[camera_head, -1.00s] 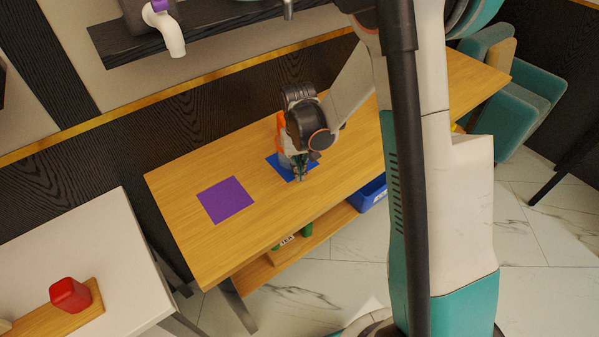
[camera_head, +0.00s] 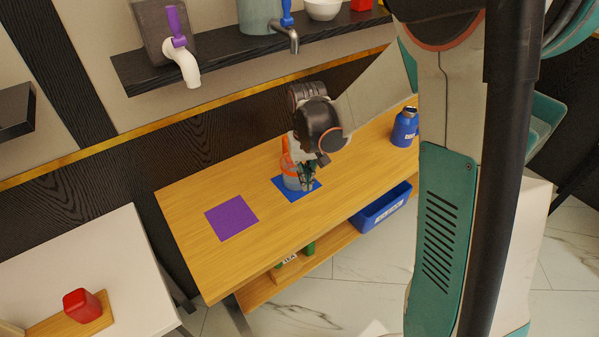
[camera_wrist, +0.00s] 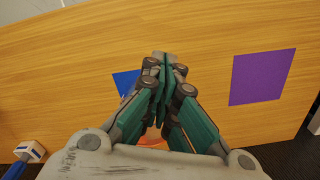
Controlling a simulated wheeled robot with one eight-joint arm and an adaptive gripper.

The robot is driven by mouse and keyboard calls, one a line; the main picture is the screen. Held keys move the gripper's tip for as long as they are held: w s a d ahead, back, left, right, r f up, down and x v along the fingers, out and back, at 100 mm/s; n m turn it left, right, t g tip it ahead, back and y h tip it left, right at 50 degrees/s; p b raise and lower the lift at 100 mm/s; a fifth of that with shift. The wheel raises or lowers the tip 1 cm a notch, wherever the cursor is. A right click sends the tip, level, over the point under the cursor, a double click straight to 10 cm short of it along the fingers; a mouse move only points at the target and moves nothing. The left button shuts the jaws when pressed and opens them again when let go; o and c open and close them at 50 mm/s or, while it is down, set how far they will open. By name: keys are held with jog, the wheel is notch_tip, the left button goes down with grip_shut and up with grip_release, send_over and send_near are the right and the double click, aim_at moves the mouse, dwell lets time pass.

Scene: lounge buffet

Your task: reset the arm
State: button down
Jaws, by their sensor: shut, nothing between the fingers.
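My gripper (camera_head: 308,176) hangs over the wooden table (camera_head: 182,232), above or just in front of the blue square mat (camera_head: 314,186). Its green fingers (camera_wrist: 165,66) are closed together in the wrist view, with nothing between them. A grey container with an orange top (camera_head: 290,181) stands upright on the blue mat, partly hidden by my gripper. Some orange shows below the fingers in the wrist view (camera_wrist: 152,140). The blue mat is mostly hidden by the fingers there (camera_wrist: 123,80). I cannot tell whether fingers and container touch.
A purple mat (camera_head: 232,217) lies bare on the table's left. A blue bottle (camera_head: 405,128) stands at its right. A blue bin (camera_head: 382,207) sits on the lower shelf. A dark shelf with taps (camera_head: 215,62) is behind. A red object (camera_head: 82,305) stands on a board at lower left.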

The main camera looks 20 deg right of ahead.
jog(key=s+r+n+t, duration=0.1)
jog(key=s+r+t, duration=0.6)
jog(key=s+r, duration=1)
jog(key=shift+s+a, duration=0.25)
jog(key=shift+s, duration=0.8)
